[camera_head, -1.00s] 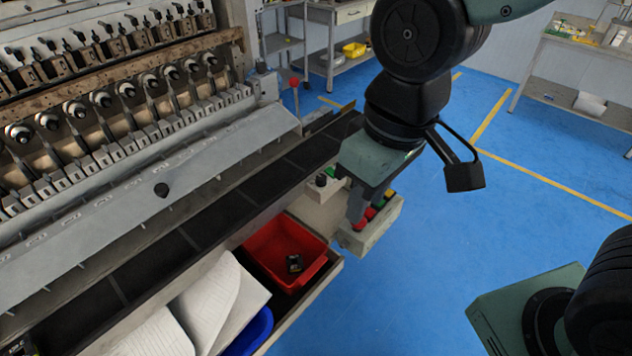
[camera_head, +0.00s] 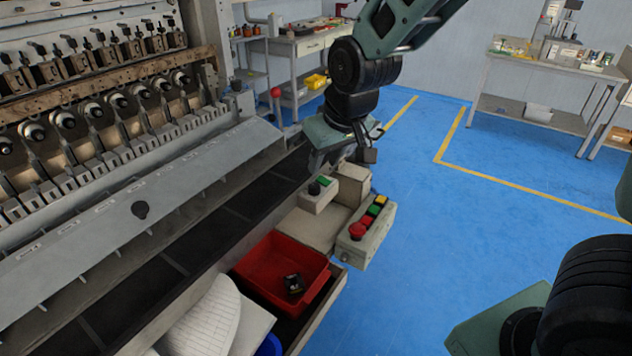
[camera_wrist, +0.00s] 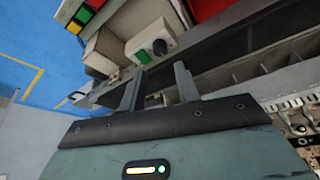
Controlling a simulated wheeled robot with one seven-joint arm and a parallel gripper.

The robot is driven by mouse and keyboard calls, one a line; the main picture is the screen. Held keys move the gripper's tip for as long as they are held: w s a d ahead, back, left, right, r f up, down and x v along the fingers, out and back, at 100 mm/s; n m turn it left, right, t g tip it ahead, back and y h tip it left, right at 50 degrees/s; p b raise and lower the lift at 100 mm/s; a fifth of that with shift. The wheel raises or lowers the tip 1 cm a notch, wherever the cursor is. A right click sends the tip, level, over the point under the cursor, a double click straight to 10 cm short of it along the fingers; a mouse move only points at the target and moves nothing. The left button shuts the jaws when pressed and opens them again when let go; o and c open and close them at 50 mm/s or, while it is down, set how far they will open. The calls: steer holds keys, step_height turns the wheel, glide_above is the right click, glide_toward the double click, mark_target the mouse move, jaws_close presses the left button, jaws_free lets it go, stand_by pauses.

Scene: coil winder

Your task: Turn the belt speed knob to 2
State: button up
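The black knob (camera_head: 314,188) sits on a small pale control box (camera_head: 322,198) beside a green button (camera_head: 324,181). The knob (camera_wrist: 159,47) also shows in the wrist view, with a white mark on it. Its scale and numbers are too small to read. My gripper (camera_wrist: 160,74) is open, with its two fingers apart and nothing between them. In the wrist view the knob lies just beyond the fingertips, and the fingers appear apart from it. In the head view my gripper (camera_head: 318,162) is above and behind the control box, its fingers partly hard to make out.
A larger button box (camera_head: 375,238) with red, green and yellow buttons stands right of the knob box. A red bin (camera_head: 262,262) is in front. The dark belt channel (camera_head: 215,215) and the winder run along the left. Blue floor is clear at right.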

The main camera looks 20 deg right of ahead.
mark_target(315, 185)
steer(key=x, duration=0.8)
steer(key=c, duration=0.7)
